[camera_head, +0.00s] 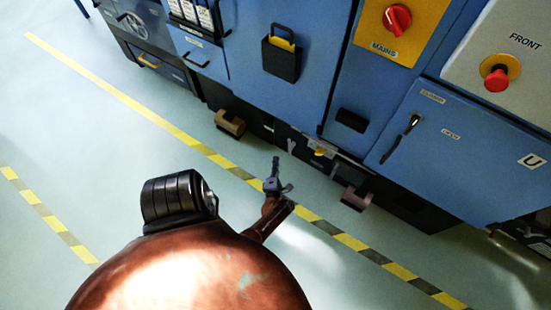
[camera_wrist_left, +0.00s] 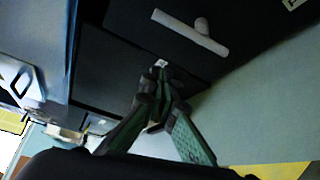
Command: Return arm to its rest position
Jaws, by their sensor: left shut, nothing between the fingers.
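My left gripper (camera_head: 276,172) is over the floor in the middle of the head view, in front of the blue cabinets. Its arm comes up from the lower left. In the left wrist view the two green-and-dark fingers of the left gripper (camera_wrist_left: 157,85) come together at their tips with nothing between them. They point toward a dark panel, and no contact shows. My right gripper is not in the frames.
Blue cabinets (camera_head: 255,60) line the back, with a red MAINS knob (camera_head: 397,18) and a red push button (camera_head: 496,78). A tan bracket (camera_head: 230,122) and a pinkish block (camera_head: 356,196) sit low at their base. Floor with a yellow-black stripe (camera_head: 130,103) is open to the left.

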